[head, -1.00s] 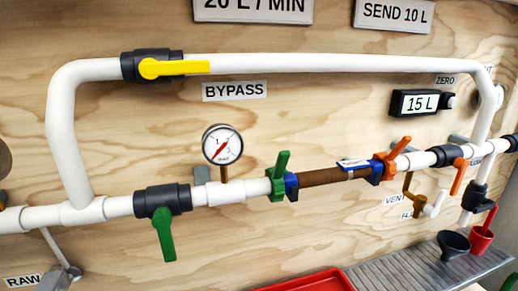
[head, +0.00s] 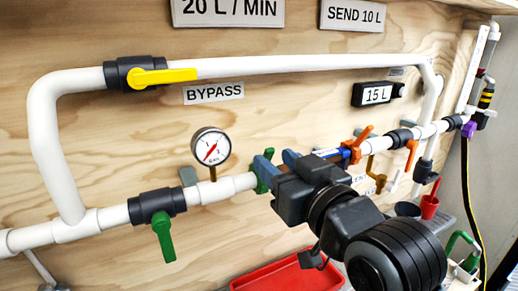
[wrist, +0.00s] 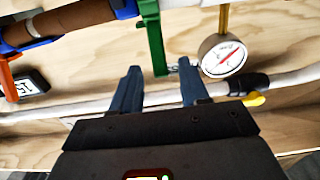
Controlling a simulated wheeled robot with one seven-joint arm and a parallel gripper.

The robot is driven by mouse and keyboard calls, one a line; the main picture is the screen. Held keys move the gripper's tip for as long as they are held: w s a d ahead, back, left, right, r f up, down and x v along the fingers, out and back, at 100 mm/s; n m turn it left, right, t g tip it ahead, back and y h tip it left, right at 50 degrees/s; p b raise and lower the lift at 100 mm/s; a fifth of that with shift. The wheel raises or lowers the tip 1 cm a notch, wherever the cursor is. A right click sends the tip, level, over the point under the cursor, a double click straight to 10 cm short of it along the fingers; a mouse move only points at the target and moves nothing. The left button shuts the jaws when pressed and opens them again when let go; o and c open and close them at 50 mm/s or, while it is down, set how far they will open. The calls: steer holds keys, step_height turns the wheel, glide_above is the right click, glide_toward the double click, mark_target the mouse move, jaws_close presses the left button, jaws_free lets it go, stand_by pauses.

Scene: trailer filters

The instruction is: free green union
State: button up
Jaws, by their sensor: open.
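The green union (head: 262,175) sits on the white pipe at the left end of the brown filter tube, with its green lever standing up. In the wrist view the green union (wrist: 151,30) is upper middle, and its lever's end shows between the fingertips. My gripper (head: 277,160) is in front of the pipe at this union, open. In the wrist view my gripper (wrist: 158,66) has its two blue fingers apart, one on each side of the lever end; I cannot tell whether they touch it. The brown filter tube (wrist: 68,20) is mostly hidden by my arm in the head view.
The gauge (head: 210,147) stands close left of the union. The orange union (head: 357,143) is to the right. The yellow-handled bypass valve (head: 150,76) and green-handled valve (head: 160,215) are left. A red tray (head: 285,272) lies below, partly behind my arm.

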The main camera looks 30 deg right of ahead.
mark_target(270, 157)
steer(key=w+p, duration=0.1)
steer(key=w, duration=0.5)
jaws_close()
stand_by(0.4)
